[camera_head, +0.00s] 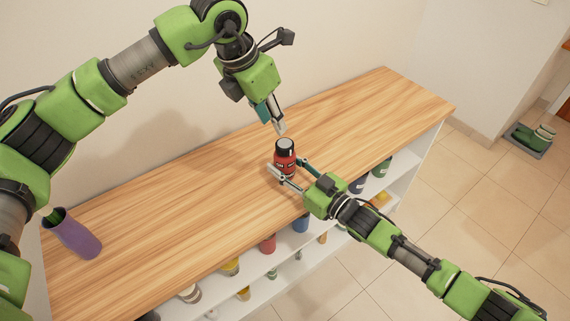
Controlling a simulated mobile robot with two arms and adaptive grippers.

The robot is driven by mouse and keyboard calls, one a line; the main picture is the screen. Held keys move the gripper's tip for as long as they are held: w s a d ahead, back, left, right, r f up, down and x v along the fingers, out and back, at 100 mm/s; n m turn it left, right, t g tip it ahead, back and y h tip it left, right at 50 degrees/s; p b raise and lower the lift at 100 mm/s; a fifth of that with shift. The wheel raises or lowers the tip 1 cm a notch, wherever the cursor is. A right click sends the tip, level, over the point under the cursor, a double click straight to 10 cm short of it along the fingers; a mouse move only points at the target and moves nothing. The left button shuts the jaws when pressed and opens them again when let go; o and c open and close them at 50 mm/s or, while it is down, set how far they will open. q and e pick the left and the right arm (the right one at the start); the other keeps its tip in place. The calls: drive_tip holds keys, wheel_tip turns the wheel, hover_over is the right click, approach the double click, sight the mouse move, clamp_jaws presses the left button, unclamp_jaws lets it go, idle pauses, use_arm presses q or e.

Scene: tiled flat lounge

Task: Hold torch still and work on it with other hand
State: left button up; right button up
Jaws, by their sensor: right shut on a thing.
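The torch (285,158), a short red cylinder with a black and grey top, stands upright on the wooden top of the shelf unit. My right gripper (285,165) is shut on it, with one finger on each side of its red body. My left gripper (280,128) points down just above the torch's top, its fingertips close to the cap. I cannot tell whether they touch it, nor whether the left fingers are open or shut, as they are seen nearly edge-on.
Several jars and bottles sit on the white shelves below. The wall runs along the back. The top is clear to the right of the torch. A green object (533,137) lies on the tiled floor.

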use_arm(q)
drive_tip(key=o, duration=0.6)
drive_tip(key=shift+s+d+f, duration=0.1)
drive_tip(key=s+d+f+m+g+h, duration=0.2)
drive_tip(key=s+d+f+m+h, duration=0.15)
drive_tip(key=d, duration=0.25)
drive_tip(key=n+t+h, duration=0.4)
drive_tip(key=t+h, duration=0.3)
drive_tip(key=t, duration=0.5)
approach(278, 150)
drive_tip(key=shift+y, duration=0.25)
drive_tip(key=x, duration=1.2)
drive_tip(key=shift+d, duration=0.15)
